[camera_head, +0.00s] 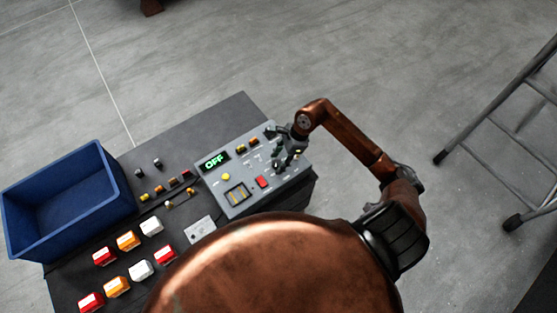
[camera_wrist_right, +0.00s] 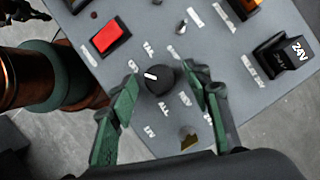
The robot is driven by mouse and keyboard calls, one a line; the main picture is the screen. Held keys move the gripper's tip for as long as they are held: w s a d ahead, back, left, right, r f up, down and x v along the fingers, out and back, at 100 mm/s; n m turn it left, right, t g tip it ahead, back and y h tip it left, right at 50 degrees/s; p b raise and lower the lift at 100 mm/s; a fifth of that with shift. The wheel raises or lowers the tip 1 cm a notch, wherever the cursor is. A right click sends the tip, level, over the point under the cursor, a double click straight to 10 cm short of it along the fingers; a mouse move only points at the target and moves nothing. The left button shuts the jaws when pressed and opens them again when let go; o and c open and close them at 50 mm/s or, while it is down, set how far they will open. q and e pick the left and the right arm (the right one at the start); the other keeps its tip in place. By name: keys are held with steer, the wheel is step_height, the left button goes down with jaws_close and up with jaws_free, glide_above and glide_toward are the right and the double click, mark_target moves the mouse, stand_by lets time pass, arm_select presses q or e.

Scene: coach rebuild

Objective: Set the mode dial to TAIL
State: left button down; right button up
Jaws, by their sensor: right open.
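The grey control panel (camera_head: 238,196) stands on the dark table, and its display (camera_head: 215,161) reads OFF in green. The black mode dial (camera_wrist_right: 160,79) is on the panel in the right wrist view. Its white pointer mark faces the upper left of that picture. Small blurred labels ring the dial; one above it seems to read TAIL, and one below reads ALL. My right gripper (camera_wrist_right: 162,82) is open, with its green fingers on either side of the dial; I cannot tell whether they touch it. In the head view the right gripper (camera_head: 288,149) hides the dial. My left gripper is not in view.
A red switch (camera_wrist_right: 110,37) and a black 24V block (camera_wrist_right: 287,58) flank the dial. A blue bin (camera_head: 70,198) stands at the left. Several red, orange and white blocks (camera_head: 128,240) lie on the table (camera_head: 232,112). A metal ladder (camera_head: 500,110) stands at the right.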

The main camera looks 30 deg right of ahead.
steer(key=shift+c, duration=0.3)
steer(key=c, duration=1.1)
steer(key=shift+m, duration=0.3)
steer(key=m+t+b, duration=0.1)
steer(key=m, duration=0.2)
steer(key=shift+s+m+h, duration=0.15)
steer(key=shift+m+h, duration=0.15)
steer(key=shift+h, duration=0.1)
steer(key=shift+a+m+t+h+b, duration=0.1)
steer(key=shift+m+t+h+b, duration=0.3)
steer(key=shift+m, duration=1)
steer(key=shift+a+m+t+h+b, duration=0.1)
steer(key=shift+m+t+h+b, duration=0.3)
steer(key=shift+m, duration=1)
